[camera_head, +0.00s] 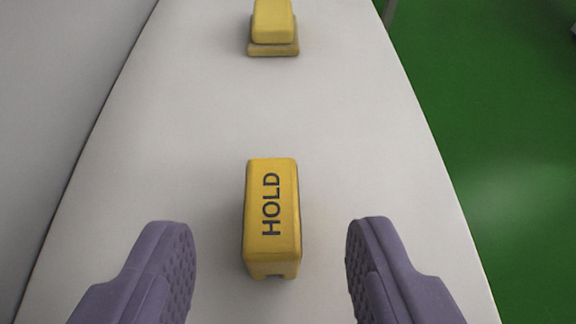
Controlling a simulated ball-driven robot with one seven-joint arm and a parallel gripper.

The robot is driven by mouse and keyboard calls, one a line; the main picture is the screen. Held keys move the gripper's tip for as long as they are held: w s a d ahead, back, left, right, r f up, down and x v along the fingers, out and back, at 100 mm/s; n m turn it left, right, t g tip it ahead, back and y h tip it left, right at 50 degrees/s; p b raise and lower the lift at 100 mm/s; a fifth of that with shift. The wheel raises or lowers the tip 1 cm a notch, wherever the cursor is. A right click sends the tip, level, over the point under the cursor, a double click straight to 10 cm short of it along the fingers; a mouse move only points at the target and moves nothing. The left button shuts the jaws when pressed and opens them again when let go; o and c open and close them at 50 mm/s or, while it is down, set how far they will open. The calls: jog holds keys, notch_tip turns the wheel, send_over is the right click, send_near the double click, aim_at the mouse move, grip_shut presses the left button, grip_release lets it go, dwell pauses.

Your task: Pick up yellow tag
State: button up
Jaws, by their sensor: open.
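A yellow tag (272,218) with the dark word HOLD on its top lies on a pale surface, in the lower middle of the view. It is a long block with its length running away from me. My gripper (270,265) is open, with one purple ridged finger to the left of the tag and one to the right. There is a clear gap on each side, and neither finger appears to touch the tag. I cannot tell how high the fingertips are above the surface. The tag's underside is hidden.
A second yellow block (272,25) on a darker yellow base stands farther back, cut by the top edge. The pale surface (330,110) between the two is clear. A grey panel (65,75) borders it at left. Green floor (500,130) shows beyond its right edge.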

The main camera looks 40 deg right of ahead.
aim_at(272, 218)
jog(key=x, duration=0.1)
jog(key=b+x, duration=0.1)
jog(key=x, duration=0.1)
jog(key=shift+f, duration=0.3)
jog(key=shift+w+d, duration=0.2)
grip_shut()
